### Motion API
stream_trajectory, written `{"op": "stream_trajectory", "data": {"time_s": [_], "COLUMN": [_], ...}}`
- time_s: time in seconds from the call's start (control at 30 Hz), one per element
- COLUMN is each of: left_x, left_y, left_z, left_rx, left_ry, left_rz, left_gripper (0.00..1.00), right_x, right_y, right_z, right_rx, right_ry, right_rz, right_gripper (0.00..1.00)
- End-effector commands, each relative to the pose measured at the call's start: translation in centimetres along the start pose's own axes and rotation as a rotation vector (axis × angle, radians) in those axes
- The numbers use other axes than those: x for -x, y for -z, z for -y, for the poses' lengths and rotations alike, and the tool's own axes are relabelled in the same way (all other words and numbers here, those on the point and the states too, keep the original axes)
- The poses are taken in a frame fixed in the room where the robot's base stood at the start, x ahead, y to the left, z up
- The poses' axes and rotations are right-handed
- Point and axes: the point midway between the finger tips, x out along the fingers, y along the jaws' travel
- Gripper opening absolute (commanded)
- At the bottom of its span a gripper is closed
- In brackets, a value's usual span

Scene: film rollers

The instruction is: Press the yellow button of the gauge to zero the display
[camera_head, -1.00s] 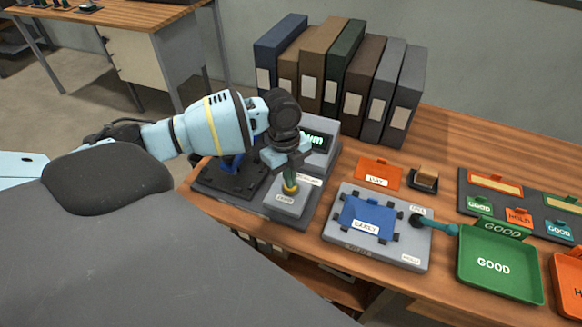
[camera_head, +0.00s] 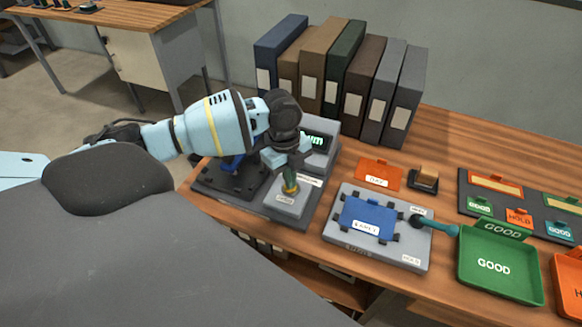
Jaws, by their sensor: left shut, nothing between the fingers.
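The gauge (camera_head: 315,196) is a grey unit on the wooden table, with a dark display (camera_head: 318,141) showing green characters, partly hidden by my arm. On its front grey block (camera_head: 284,204) a small yellow button (camera_head: 290,188) shows just under my left gripper. My left gripper (camera_head: 290,180) is shut and empty, pointing down over the button. Its tips are at or just above the button; I cannot tell whether they touch. My right gripper is not in view.
A grey fixture (camera_head: 385,252) with a blue plate (camera_head: 367,218) and teal-handled lever (camera_head: 436,224) stands to the right. Beyond it are a green GOOD tray (camera_head: 500,285) and an orange tray (camera_head: 571,285). Binders (camera_head: 345,80) stand behind. A dark base (camera_head: 230,185) lies left of the button block.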

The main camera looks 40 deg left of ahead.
Motion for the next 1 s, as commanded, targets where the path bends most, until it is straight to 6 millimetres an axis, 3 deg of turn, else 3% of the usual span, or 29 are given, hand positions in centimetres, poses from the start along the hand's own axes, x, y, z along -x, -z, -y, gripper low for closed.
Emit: {"op": "stream_trajectory", "data": {"time_s": [1.0], "left_x": [-0.10], "left_y": [-0.04], "left_z": [-0.04], "left_rx": [0.001], "left_ry": [-0.002], "left_rz": [0.001], "left_gripper": [0.00], "right_x": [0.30], "right_y": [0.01], "right_z": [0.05], "right_rx": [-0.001], "right_ry": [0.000], "right_rz": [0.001], "right_gripper": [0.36]}}
